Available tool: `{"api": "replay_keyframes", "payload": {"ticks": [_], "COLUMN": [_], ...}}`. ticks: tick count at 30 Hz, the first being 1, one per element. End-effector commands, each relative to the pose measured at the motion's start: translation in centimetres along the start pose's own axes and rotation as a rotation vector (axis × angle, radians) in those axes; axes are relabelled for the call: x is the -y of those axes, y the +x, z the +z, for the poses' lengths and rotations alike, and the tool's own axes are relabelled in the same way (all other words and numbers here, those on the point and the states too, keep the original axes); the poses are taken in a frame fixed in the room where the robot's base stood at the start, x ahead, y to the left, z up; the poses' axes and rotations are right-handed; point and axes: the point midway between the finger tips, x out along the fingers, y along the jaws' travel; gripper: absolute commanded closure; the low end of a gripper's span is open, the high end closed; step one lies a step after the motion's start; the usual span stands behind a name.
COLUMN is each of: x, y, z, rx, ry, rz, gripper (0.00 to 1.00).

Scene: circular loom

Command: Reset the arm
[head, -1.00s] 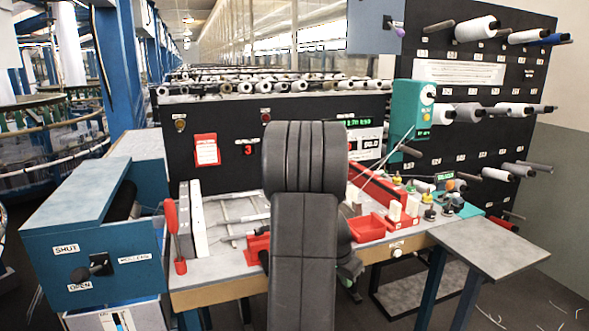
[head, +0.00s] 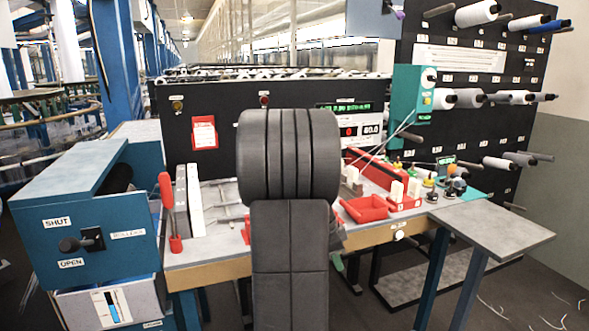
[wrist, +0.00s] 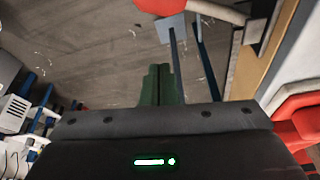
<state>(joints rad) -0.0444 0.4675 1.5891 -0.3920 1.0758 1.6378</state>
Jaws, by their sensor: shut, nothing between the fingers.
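My arm (head: 289,165) stands folded in the middle of the head view, its dark links covering the centre of the workbench. In the wrist view my gripper (wrist: 161,85) shows as two green fingers side by side, shut with nothing between them. The fingers point out over the grey floor (wrist: 95,50), clear of any object. In the head view my gripper is mostly hidden behind the arm.
The workbench (head: 205,252) carries a red tray (head: 364,209) right of my arm and a red-handled tool (head: 168,200) at left. A blue roller box (head: 85,225) stands left, a grey side table (head: 490,232) right. A dark spool rack (head: 480,120) stands behind.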

Motion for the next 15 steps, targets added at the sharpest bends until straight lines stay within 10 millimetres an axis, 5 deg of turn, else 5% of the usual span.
{"api": "replay_keyframes", "payload": {"ticks": [7, 15], "x": [-0.7, -0.2], "y": [-1.7, -7.6], "z": [1.1, 1.1], "rx": [-0.006, -0.007], "ry": [0.200, 0.234], "rz": [0.070, 0.080], "gripper": [1.00, 1.00]}}
